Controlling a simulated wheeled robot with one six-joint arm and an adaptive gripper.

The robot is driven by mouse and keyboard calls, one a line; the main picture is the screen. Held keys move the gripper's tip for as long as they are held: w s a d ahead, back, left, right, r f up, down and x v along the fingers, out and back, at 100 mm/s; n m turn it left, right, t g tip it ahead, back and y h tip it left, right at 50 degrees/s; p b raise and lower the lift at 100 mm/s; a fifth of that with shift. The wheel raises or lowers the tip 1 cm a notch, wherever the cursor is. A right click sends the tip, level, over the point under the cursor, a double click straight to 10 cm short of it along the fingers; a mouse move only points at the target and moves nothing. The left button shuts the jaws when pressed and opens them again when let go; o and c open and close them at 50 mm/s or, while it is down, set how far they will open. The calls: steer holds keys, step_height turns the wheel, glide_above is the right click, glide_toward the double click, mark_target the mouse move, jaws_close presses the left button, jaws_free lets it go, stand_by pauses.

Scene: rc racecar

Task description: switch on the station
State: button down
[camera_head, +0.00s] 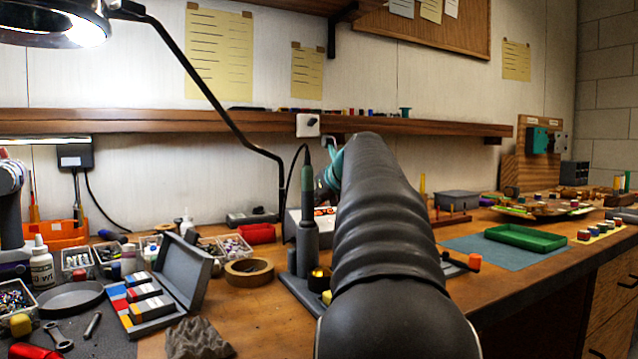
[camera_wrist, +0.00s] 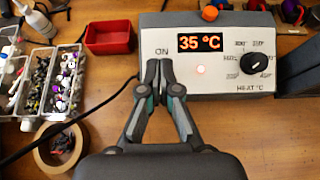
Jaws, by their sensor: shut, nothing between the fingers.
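The station (camera_wrist: 222,78) is a pale box with a dark top, seen in the wrist view. Its display (camera_wrist: 201,43) reads 35 °C in orange, and a small round light (camera_wrist: 201,70) glows below it. A black heat knob (camera_wrist: 257,63) sits on the right of its front. My gripper (camera_wrist: 160,72) is shut and empty, its fingertips at the left of the front just below the "ON" label. The fingertips cover whatever is under that label; I cannot tell whether they touch it. In the head view the station (camera_head: 294,222) is mostly hidden behind my arm and gripper (camera_head: 329,170).
A soldering iron (camera_head: 307,222) stands upright in its holder in front of the station. A tape roll (camera_head: 249,271), an open grey case (camera_head: 186,272) and parts bins (camera_wrist: 62,80) lie left. A red tray (camera_wrist: 109,35) is beside the station. A green tray (camera_head: 525,238) lies right.

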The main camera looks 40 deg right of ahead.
step_height(320, 180, up, 9)
steer(key=s, duration=0.2)
steer(key=shift+a+f, duration=0.2)
steer(key=shift+a, duration=0.1)
stand_by(0.5)
